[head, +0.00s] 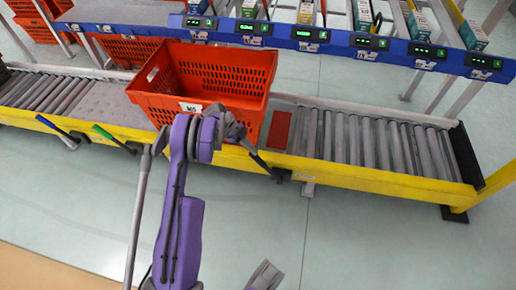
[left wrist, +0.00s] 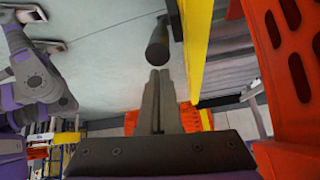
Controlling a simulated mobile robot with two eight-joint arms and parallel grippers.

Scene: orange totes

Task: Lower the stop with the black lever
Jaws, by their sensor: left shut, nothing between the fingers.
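The black lever (head: 266,167) sticks out from the yellow front rail, just right of the orange tote, and slants down to the right. Its dark round handle (left wrist: 158,45) shows end-on in the left wrist view, just beyond my fingertips, with a small gap in the picture. My left gripper (head: 246,147) is in front of the tote's right corner, beside the lever's upper end; it is shut and empty (left wrist: 159,76). A red plate (head: 279,130), perhaps the stop, shows right of the tote. My right gripper (head: 265,275) is only partly in view at the bottom.
The orange tote (head: 183,104) stands on the roller conveyor (head: 385,143). Levers with a blue handle (head: 57,131) and a green handle (head: 112,138) hang from the rail (head: 340,177) to the left. Rollers right of the red plate are empty. The floor in front is clear.

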